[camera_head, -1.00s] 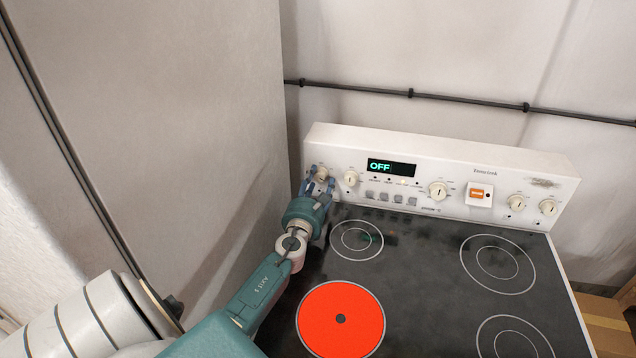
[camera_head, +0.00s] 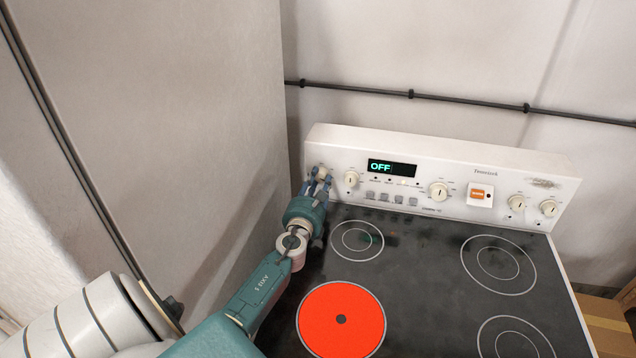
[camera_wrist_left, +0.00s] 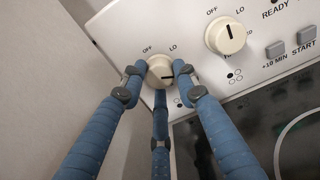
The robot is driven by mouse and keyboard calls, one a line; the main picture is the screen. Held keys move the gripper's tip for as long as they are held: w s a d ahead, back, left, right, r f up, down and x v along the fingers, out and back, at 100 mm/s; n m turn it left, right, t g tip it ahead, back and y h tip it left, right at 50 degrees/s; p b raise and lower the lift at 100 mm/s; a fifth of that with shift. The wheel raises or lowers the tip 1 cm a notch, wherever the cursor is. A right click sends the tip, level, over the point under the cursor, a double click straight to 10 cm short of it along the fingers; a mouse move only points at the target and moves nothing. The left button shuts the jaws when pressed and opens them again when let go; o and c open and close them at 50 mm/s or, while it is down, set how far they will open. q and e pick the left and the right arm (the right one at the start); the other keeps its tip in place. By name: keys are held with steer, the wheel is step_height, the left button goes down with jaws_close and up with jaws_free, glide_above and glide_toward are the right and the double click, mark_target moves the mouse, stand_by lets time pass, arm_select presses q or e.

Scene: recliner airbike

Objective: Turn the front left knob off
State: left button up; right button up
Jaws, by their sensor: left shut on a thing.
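The leftmost round cream knob (camera_head: 322,172) on the stove's control panel is partly covered by my left gripper (camera_head: 318,182) in the head view. In the left wrist view the blue fingers of the gripper (camera_wrist_left: 162,78) surround this knob (camera_wrist_left: 159,68) and are shut on it. The knob's dark pointer line points to the right, away from the OFF mark above it. The front left burner (camera_head: 318,330) glows bright red on the black cooktop. My right gripper is not in view.
A second knob (camera_head: 351,179) sits close to the right of the held one, its pointer up. The display (camera_head: 391,168) reads OFF. A tall grey panel (camera_head: 200,130) stands close on the left. The other burners look dark.

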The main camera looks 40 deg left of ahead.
arm_select(q)
steer(key=n, duration=0.1)
steer(key=n+b, duration=0.1)
steer(key=n, duration=0.3)
steer(key=shift+d+f+b, duration=0.2)
steer(key=shift+f+b, duration=0.15)
steer(key=n+b, duration=0.1)
steer(key=n, duration=0.5)
steer(key=shift+d+b, duration=0.1)
steer(key=shift+b, duration=0.3)
steer(key=n+b, duration=0.1)
steer(key=n, duration=0.5)
steer(key=shift+w+r+n, duration=0.1)
steer(key=shift+n, duration=0.2)
steer(key=n, duration=0.5)
steer(key=shift+r, duration=0.2)
steer(key=shift+n, duration=0.3)
steer(key=o, duration=1.1)
steer(key=shift+r, duration=0.2)
steer(key=v, duration=1.2)
